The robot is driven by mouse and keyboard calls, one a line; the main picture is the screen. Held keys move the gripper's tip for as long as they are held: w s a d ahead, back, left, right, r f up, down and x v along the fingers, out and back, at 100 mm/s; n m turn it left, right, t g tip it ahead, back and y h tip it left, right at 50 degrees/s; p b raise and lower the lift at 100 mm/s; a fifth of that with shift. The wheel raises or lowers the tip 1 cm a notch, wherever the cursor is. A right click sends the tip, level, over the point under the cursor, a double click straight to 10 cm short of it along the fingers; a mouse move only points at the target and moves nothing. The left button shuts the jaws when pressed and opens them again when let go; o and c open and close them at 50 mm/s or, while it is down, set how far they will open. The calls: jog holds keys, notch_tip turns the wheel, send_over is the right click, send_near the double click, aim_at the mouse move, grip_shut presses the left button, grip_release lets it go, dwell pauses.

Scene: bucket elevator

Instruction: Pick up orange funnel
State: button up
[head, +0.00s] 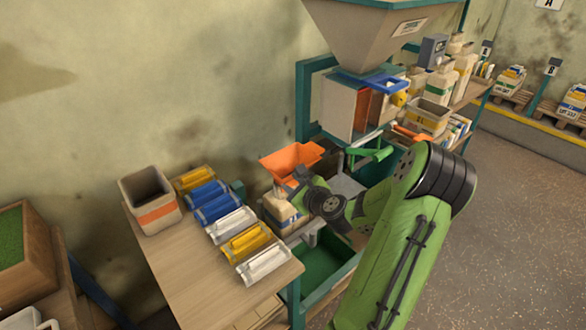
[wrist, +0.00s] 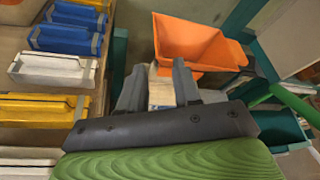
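The orange funnel (head: 291,160) is an open, square-mouthed hopper shape at the middle of the head view, just past my gripper. It also shows at the upper middle of the wrist view (wrist: 198,42), beyond the fingertips. My gripper (head: 296,184) is beside its lower near side in the head view. In the wrist view my gripper (wrist: 158,82) has its two grey fingers apart, with a pale beige piece showing in the gap. I cannot tell whether a finger touches the funnel. The funnel's lower part is hidden.
A pale container (head: 281,212) stands under my gripper. White, yellow and blue buckets (head: 232,223) lie in a row on the wooden table (head: 182,272). A bin with an orange stripe (head: 150,200) stands at the left. The green machine frame (head: 318,278) and large hopper (head: 368,35) are close by.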

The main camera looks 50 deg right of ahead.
aim_at(272, 173)
jog(key=x, duration=0.4)
jog(key=b+x, duration=0.1)
jog(key=x, duration=0.8)
jog(key=shift+w+a+f+b, duration=0.1)
jog(key=shift+a+b, duration=0.2)
jog(key=shift+b, duration=0.1)
jog(key=shift+c, duration=0.2)
grip_shut()
